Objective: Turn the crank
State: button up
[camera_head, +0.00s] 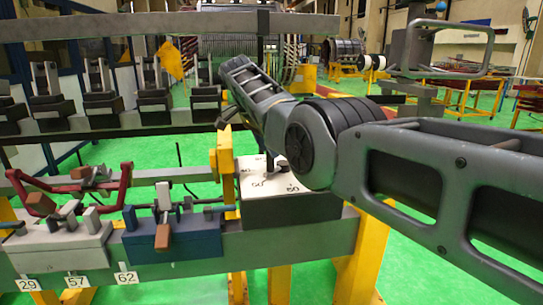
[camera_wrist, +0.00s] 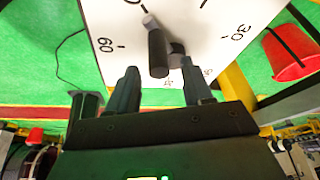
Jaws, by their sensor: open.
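The crank (camera_wrist: 157,50) is a dark grey cylindrical handle on a white dial plate (camera_wrist: 215,35) with black numbers such as 60 and 30. In the head view, the dark box (camera_head: 290,208) with this white numbered top stands on the grey rail, partly covered by my arm. My gripper (camera_wrist: 160,66) is open in the wrist view, with one finger on each side of the handle's near end. No contact with the handle shows, and I cannot tell how deep the handle sits between the fingertips. In the head view my arm hides the fingers.
Left of the dial box, a blue box (camera_head: 172,244) and a grey box (camera_head: 60,254) with levers sit on the rail, near a red bent handle (camera_head: 117,190). A yellow post (camera_head: 226,165) stands close beside the dial box. A red bucket (camera_wrist: 290,52) stands on the green floor.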

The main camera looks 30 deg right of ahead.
jog(key=shift+v, duration=1.85)
